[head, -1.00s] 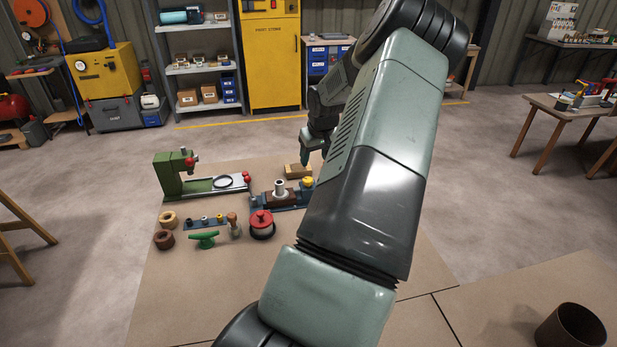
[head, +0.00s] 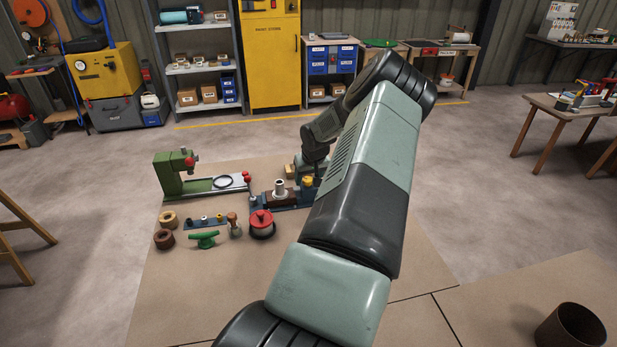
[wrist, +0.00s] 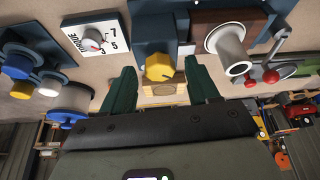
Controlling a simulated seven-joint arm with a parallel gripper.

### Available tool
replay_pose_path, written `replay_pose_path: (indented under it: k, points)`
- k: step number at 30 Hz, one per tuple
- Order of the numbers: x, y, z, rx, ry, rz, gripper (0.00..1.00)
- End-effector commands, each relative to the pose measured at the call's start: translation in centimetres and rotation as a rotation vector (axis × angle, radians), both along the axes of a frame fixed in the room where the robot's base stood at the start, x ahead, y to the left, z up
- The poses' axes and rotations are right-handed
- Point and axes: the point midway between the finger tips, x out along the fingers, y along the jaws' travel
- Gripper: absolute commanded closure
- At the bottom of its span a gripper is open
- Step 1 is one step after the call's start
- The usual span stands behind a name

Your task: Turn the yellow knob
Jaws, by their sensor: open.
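In the head view the yellow knob (head: 308,181) is at the right end of a blue fixture (head: 292,204), close to my arm. My gripper (wrist: 158,74) has its two dark green fingers spread, one on each side of the knob in the wrist view. Gaps show between knob and fingers, and I see nothing held. I cannot tell how deep the fingertips are beside the knob. In the head view my arm partly hides the gripper.
A steel tube (wrist: 232,55) on a brown block stands right of the knob in the wrist view. A torque dial (wrist: 90,42) is to the left. Red-ball handles (wrist: 270,76) are further right. A red-lidded pot (head: 261,224) and green press (head: 172,176) are nearby.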

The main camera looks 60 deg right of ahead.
Motion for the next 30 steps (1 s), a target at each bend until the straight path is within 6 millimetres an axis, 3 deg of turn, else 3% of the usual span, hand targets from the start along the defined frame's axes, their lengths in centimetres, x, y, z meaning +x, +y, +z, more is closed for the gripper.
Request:
replay_pose_path:
  k: [8, 18, 30]
  points:
    - [0.04, -0.02, -0.1, 0.0, 0.0, 0.0, 0.42]
    - [0.02, -0.02, -0.09, 0.0, 0.0, 0.0, 0.94]
    - [-0.06, -0.13, -0.05, 0.001, -0.002, 0.083, 0.95]
